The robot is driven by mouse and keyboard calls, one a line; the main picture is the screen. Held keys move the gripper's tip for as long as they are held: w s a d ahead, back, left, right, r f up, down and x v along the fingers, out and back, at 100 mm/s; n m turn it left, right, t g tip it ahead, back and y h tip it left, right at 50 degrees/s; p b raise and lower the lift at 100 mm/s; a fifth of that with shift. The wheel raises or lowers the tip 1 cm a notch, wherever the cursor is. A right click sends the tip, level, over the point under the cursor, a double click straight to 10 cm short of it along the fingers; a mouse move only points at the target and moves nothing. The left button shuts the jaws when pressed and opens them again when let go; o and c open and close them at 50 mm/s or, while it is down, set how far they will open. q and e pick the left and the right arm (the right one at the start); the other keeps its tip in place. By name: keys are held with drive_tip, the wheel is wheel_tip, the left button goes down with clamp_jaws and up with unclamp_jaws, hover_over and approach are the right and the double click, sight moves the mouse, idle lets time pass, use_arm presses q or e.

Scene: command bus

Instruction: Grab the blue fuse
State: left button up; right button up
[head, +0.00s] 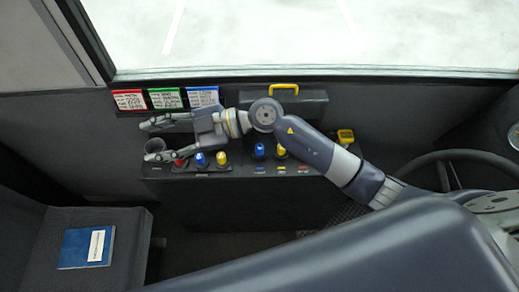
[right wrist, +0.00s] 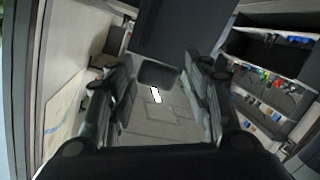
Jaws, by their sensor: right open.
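Two blue fuses show on the dark console (head: 250,200) in the head view. One blue fuse (head: 200,160) stands between a red fuse (head: 180,162) and a yellow fuse (head: 221,158). Another blue fuse (head: 259,151) stands further right, beside a second yellow fuse (head: 280,151). My right gripper (head: 150,142) is open at the console's left end, its fingers pointing left. It is left of both blue fuses, and its wrist is above the left group. In the right wrist view the open fingers (right wrist: 163,85) have nothing between them that I can make out as a fuse.
Red (head: 129,100), green (head: 166,98) and blue (head: 203,96) label cards are on the wall behind. A dark box with a yellow handle (head: 283,88) sits at the back. A seat with a blue booklet (head: 87,247) is lower left. A steering wheel (head: 450,157) is right.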

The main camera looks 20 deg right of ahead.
drive_tip(key=d+f+g+h, duration=0.2)
drive_tip(key=d+f+h, duration=0.25)
drive_tip(key=f, duration=0.35)
drive_tip(key=m+h, duration=0.4)
drive_tip(key=h, duration=0.7)
hover_over(260, 147)
drive_tip(key=shift+g, duration=0.3)
wheel_tip(260, 147, down, 6)
drive_tip(key=shift+s+a+f, duration=0.1)
drive_tip(key=shift+s, duration=0.05)
drive_tip(key=shift+d+f+m, duration=0.1)
drive_tip(key=shift+d+m, duration=0.15)
drive_tip(key=shift+m, duration=0.05)
drive_tip(key=shift+w+a+f+p, duration=0.1)
drive_tip(key=shift+f+p, duration=0.15)
drive_tip(key=shift+f, duration=1.55)
drive_tip(key=shift+w+a+f+p, duration=0.1)
drive_tip(key=shift+f+p, duration=0.15)
drive_tip(key=shift+f, duration=1.5)
drive_tip(key=c, duration=0.9)
